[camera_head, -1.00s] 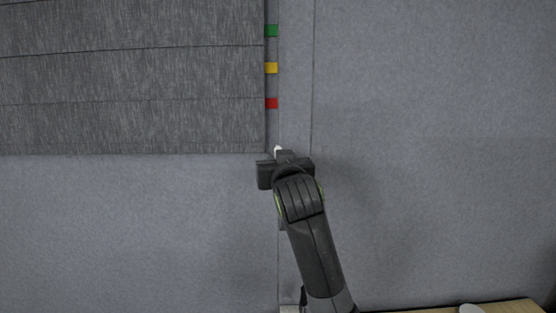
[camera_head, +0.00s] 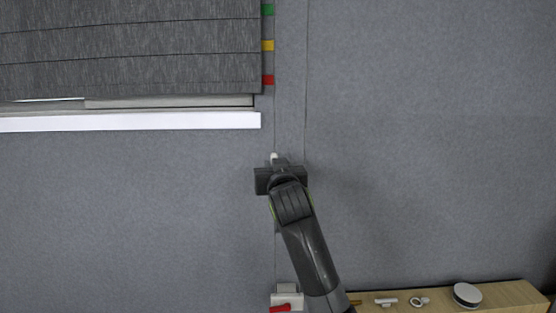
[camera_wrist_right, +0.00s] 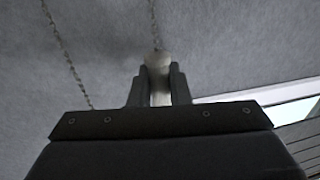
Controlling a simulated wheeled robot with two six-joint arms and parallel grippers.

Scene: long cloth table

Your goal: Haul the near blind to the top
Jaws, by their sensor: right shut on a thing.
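The dark grey blind (camera_head: 130,50) hangs at the upper left in the head view. Its lower edge is a little below the red mark (camera_head: 267,80), and a strip of window (camera_head: 170,102) shows under it above the white sill (camera_head: 130,121). My right gripper (camera_head: 277,166) is below and right of the sill, close to the wall. In the right wrist view its fingers (camera_wrist_right: 159,85) are shut on a pale knob (camera_wrist_right: 158,65), in line with a beaded cord (camera_wrist_right: 153,22). A second cord (camera_wrist_right: 62,42) hangs to its left. My left gripper is not in view.
Yellow (camera_head: 267,45) and green (camera_head: 267,10) marks sit above the red one. A pale box with a red part (camera_head: 284,306) is low on the wall. A wooden shelf (camera_head: 510,296) at bottom right holds a round white-topped thing (camera_head: 467,294) and small items. The wall at right is clear.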

